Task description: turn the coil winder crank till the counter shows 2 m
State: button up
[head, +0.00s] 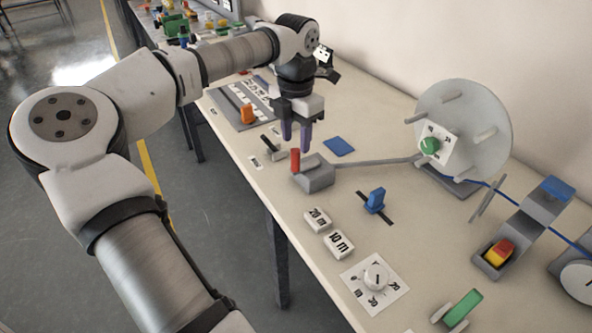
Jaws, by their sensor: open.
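The coil winder's large pale disc (474,124) stands upright at the right, with several pegs and a green knob (429,146) on a white card. A grey bar joins its side to a grey block (313,175) with an upright red handle (295,159). I cannot tell for sure which part is the crank. My gripper (297,145) points down, open and empty, with its dark purple fingers close to the top of the red handle. I cannot tell whether they touch it. No counter reading is legible; a white round dial (578,281) is cut off at the right edge.
White blocks marked 20 m (317,219) and 10 m (338,244) lie near a dial card (352,280). A blue clip (375,200), a green handle (462,307) and a red-yellow switch (498,252) stand nearby. Blue cable runs from the disc rightward. A wall stands behind.

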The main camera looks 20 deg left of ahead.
aim_at(296, 161)
notch_tip(296, 161, down, 8)
jog(key=b, duration=0.4)
jog(key=shift+r, duration=0.25)
jog(key=c, duration=0.9)
